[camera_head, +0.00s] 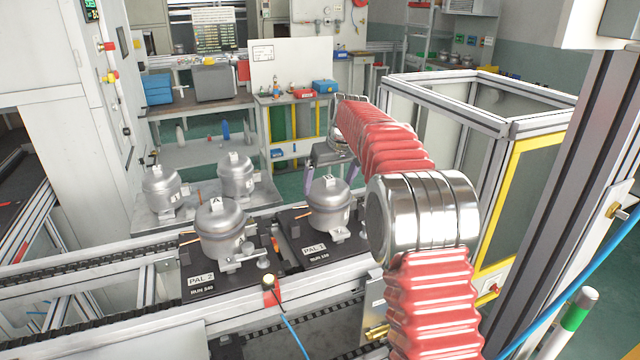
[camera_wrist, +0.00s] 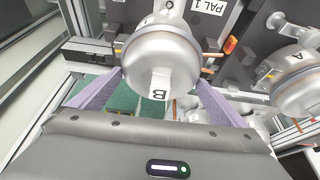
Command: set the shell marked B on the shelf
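The shell marked B (camera_wrist: 158,50) is a silver-grey rounded compressor body. Its B label faces the wrist camera. It stands upright on the black pallet PAL 1 (camera_head: 291,230), and the same shell shows in the head view (camera_head: 328,205). My gripper (camera_wrist: 160,78) has its two purple fingers spread, one tip at each side of the shell; I see no clear grip. In the head view my gripper (camera_head: 331,172) is just behind the shell, partly hidden by it. A light grey ledge (camera_head: 205,151) with bottles lies behind; I cannot tell whether it is the shelf.
A shell marked A (camera_head: 221,228) stands on pallet PAL 2 (camera_head: 197,281), left of shell B. Two more shells (camera_head: 161,193) (camera_head: 237,176) stand on a grey surface behind the conveyor rail. A framed enclosure (camera_head: 515,185) stands at the right.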

